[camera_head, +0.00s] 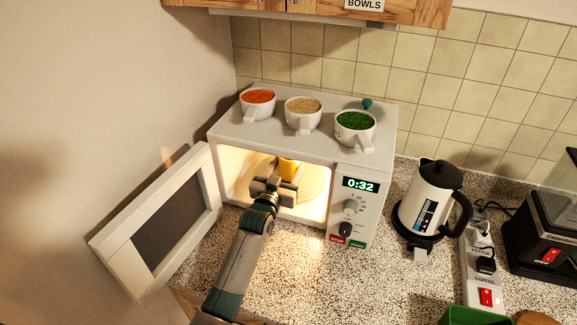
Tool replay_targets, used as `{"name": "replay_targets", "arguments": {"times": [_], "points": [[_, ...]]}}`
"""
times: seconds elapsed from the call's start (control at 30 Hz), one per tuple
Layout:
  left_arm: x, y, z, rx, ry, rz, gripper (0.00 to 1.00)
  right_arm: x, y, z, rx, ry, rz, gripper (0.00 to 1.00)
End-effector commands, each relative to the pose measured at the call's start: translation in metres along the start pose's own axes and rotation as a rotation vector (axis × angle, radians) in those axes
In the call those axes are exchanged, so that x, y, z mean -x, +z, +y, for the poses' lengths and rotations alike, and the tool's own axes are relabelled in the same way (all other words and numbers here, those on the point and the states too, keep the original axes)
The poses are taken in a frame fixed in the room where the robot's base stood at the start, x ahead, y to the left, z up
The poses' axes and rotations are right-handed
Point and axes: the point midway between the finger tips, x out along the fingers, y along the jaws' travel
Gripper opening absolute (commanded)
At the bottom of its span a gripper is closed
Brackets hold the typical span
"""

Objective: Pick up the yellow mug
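The yellow mug (289,168) is inside the lit, open microwave (232,131), on its round plate (315,181). Only the upper part of the mug shows; my gripper hides the rest. My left arm reaches up from the bottom edge, and its gripper (275,176) is in the microwave opening, right in front of the mug. The fingertips are hard to make out, so I cannot tell whether they are around the mug or touching it. My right gripper is not in view.
The microwave door (158,223) stands open to the left. Three white cups (258,104) with red, tan and green contents stand on the microwave's top. A kettle (430,199), a power strip (482,265) and a black appliance (548,228) are to the right.

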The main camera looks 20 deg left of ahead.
Motion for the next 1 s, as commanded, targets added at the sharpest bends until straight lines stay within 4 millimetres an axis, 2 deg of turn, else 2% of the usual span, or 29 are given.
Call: {"name": "replay_targets", "arguments": {"times": [0.43, 1.0], "points": [[0.002, -0.017, 0.0, 0.0, 0.0, 0.007, 0.18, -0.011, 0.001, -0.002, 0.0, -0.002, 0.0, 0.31], [0.003, -0.064, 0.0, 0.0, 0.0, 0.009, 0.18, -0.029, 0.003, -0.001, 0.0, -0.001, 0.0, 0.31]]}}
